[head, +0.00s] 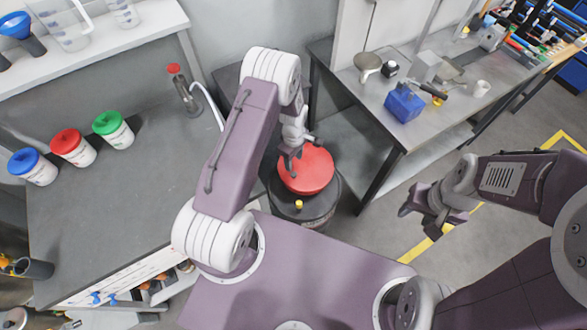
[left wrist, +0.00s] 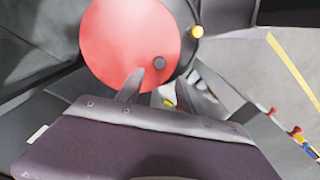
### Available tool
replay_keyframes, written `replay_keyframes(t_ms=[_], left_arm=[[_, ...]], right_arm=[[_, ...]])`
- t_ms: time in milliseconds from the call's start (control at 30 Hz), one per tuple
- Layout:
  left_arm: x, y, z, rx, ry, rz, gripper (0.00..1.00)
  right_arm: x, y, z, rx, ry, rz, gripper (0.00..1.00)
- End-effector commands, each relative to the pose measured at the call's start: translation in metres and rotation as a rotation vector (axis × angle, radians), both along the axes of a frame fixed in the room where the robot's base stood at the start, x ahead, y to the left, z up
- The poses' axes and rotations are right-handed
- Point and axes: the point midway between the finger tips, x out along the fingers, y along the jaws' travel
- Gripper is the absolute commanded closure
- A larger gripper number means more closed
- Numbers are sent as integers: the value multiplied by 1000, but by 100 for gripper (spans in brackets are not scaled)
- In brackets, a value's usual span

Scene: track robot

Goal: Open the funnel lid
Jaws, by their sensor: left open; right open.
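The funnel lid is a flat red disc (head: 310,176) on top of a dark round drum (head: 318,212) in the middle of the head view. It also shows in the left wrist view as a large red disc (left wrist: 125,35) with a small dark knob (left wrist: 160,63) near its lower right edge. My left gripper (head: 297,158) is over the lid in the head view. In the left wrist view its open, empty fingers (left wrist: 157,84) lie just below the knob, spread to either side of it. I cannot tell whether they touch the lid. My right gripper (head: 418,220) is open and empty, well right of the drum.
A yellow knob (head: 298,204) sits at the drum's near edge. A grey counter (head: 75,200) with blue-, red- and green-lidded tubs stands to the left. Floor between drum and right gripper is clear.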

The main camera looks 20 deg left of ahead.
Motion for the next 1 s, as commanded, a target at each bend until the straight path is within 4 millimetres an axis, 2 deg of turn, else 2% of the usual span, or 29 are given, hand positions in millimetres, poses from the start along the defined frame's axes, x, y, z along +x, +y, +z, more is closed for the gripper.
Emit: replay_keyframes(t_ms=[167, 400, 500, 633, 867, 967, 1000], left_arm=[[-1, 0, -17, 0, 3, -1, 55], [-1, 0, -67, 0, 3, -1, 55], [-1, 0, -81, -1, 1, -1, 55], [0, 0, -90, 0, 0, -2, 55], [0, 0, -92, 0, -1, -2, 55], [0, 0, -92, 0, -1, -2, 80], [0, 0, -92, 0, -1, -2, 92]], right_arm=[[0, 0, 2, 0, 0, 0, 55], [0, 0, 9, 0, 0, 0, 55], [0, 0, 10, 0, 0, 0, 55], [0, 0, 10, 0, 0, 0, 55], [0, 0, 10, 0, 0, 0, 55], [0, 0, 10, 0, 0, 0, 55], [0, 0, 10, 0, 0, 0, 55]])
